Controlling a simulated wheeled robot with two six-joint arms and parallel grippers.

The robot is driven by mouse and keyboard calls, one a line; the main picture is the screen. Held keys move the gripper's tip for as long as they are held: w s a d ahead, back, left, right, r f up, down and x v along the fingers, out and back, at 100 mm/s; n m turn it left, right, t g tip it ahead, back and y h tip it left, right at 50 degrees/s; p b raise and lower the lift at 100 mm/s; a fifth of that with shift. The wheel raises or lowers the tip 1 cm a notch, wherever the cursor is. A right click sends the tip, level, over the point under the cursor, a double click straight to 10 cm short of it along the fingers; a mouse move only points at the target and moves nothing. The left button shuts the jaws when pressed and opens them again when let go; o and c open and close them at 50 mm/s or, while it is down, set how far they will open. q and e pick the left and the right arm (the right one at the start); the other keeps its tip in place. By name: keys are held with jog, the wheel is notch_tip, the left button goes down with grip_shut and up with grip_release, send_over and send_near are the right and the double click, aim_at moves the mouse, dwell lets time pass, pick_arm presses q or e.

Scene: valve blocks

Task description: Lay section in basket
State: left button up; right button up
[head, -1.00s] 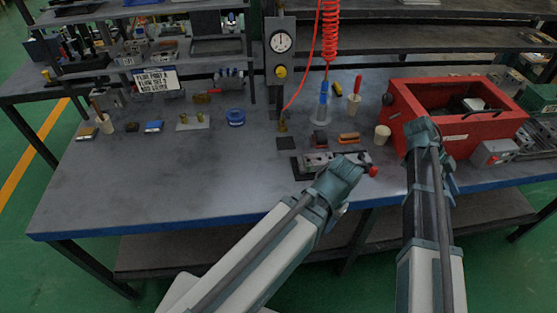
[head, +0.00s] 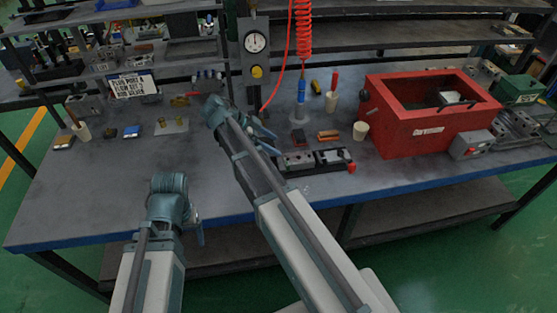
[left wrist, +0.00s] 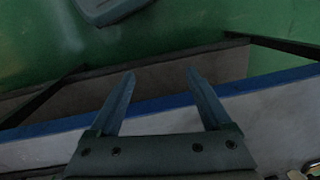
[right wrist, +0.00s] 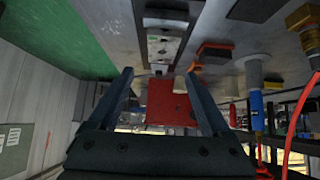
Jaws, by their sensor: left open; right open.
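A grey valve block (head: 297,160) sits on a dark rail (head: 333,157) with a red end, near the front edge of the bench. The block also shows in the right wrist view (right wrist: 163,47). A red open box (head: 425,140) stands to the right; a small pale item (head: 450,97) shows inside it. No other basket is clear. My right gripper (head: 265,134) is open and empty, left of the block, its fingers pointing toward it in the right wrist view (right wrist: 158,85). My left gripper (head: 197,234) is open and empty by the bench's front edge (left wrist: 160,105).
A pale cup (head: 361,130) and orange and dark small blocks (head: 328,136) lie behind the rail. A gauge post (head: 256,62) and a red coiled hose (head: 302,35) stand behind. The bench's left front (head: 90,190) is clear.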

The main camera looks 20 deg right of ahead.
aim_at(298, 158)
pick_arm(q)
jog(key=shift+o, duration=1)
jog(key=shift+a+f, duration=0.15)
jog(key=shift+f, duration=0.05)
pick_arm(e)
jog(key=shift+o, duration=1)
jog(key=shift+f, duration=0.2)
jog(key=b+x, duration=0.6)
jog(key=x, duration=0.1)
jog(key=shift+d+f, duration=0.15)
jog(key=shift+f, duration=0.25)
pick_arm(q)
notch_tip(298, 158, down, 6)
jog(key=shift+r, duration=0.1)
pick_arm(e)
jog(key=shift+d, duration=0.3)
jog(key=b+x, duration=0.3)
jog(key=x, duration=0.2)
jog(key=shift+w+d+f+b, duration=0.1)
jog(key=shift+w+f+b, duration=0.05)
jog(key=shift+b, duration=0.25)
pick_arm(q)
notch_tip(298, 158, down, 4)
jog(key=shift+r, duration=0.25)
pick_arm(e)
grip_shut()
